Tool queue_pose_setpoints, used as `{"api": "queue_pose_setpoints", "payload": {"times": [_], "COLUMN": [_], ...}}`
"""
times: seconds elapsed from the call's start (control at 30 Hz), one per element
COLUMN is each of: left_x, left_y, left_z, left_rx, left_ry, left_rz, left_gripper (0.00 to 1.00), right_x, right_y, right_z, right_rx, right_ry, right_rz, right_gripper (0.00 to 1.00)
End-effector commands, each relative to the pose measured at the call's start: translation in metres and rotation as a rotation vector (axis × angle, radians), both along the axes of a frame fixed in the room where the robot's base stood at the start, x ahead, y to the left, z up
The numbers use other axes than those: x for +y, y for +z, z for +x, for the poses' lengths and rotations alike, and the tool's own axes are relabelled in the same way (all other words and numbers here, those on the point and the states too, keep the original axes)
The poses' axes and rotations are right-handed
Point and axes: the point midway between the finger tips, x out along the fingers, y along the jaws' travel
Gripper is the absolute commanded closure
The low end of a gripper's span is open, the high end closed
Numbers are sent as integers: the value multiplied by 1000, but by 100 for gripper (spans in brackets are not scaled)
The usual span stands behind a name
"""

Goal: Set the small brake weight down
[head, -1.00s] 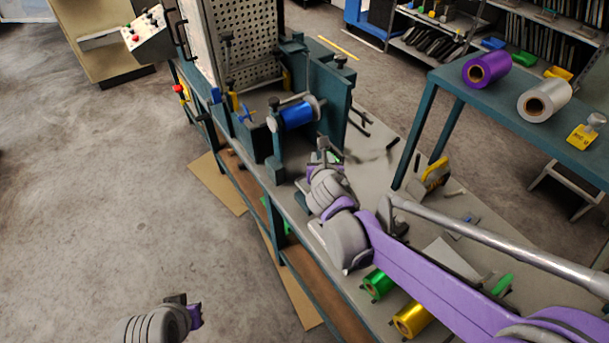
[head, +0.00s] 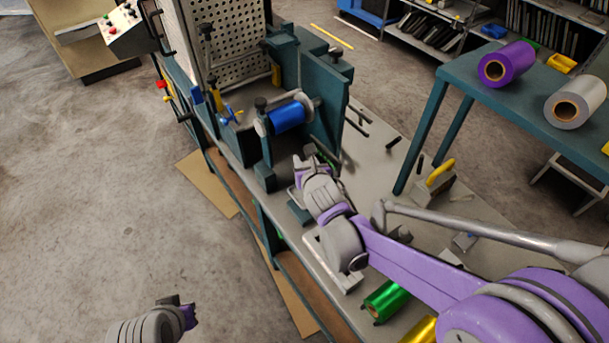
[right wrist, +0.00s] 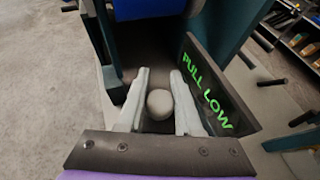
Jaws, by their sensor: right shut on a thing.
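My right gripper (head: 308,162) is low over the bench, just in front of the stand with the blue foil roll (head: 286,117). In the right wrist view its two pale fingers (right wrist: 159,75) stand on either side of a round grey knob, which I take for the top of the small brake weight (right wrist: 159,103). The gripper is shut on it. The weight's lower part is hidden, so I cannot tell whether it touches a surface. My left gripper (head: 183,309) is at the lower left over the floor, away from the bench; its fingers are too small to read.
A dark plate marked PULL LOW (right wrist: 208,88) stands close at the right of the fingers. A block with a yellow handle (head: 437,181) and a green roll (head: 386,301) are on the bench (head: 378,162). A purple roll (head: 505,64) lies on the side table.

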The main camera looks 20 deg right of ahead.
Motion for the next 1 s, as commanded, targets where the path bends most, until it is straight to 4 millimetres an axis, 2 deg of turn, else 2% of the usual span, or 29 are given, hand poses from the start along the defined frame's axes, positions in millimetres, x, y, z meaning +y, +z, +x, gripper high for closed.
{"api": "queue_pose_setpoints", "payload": {"times": [0.03,0.23,0.47,0.9,0.93,1.0], "left_x": [0,0,0,0,0,0], "left_y": [-2,-5,-11,-15,-15,-14], "left_z": [0,-1,-2,-2,-2,-2], "left_rx": [1,2,4,5,5,5], "left_ry": [0,0,0,0,0,0], "left_rz": [0,0,0,0,0,0], "left_gripper": [100,100,100,100,100,100], "right_x": [0,0,0,0,0,0], "right_y": [-8,-23,-54,-60,-60,-60], "right_z": [1,1,0,0,0,0], "right_rx": [-1,-1,-1,-1,0,0], "right_ry": [0,0,0,0,0,0], "right_rz": [0,0,0,0,0,0], "right_gripper": [100,100,100,100,63,50]}}
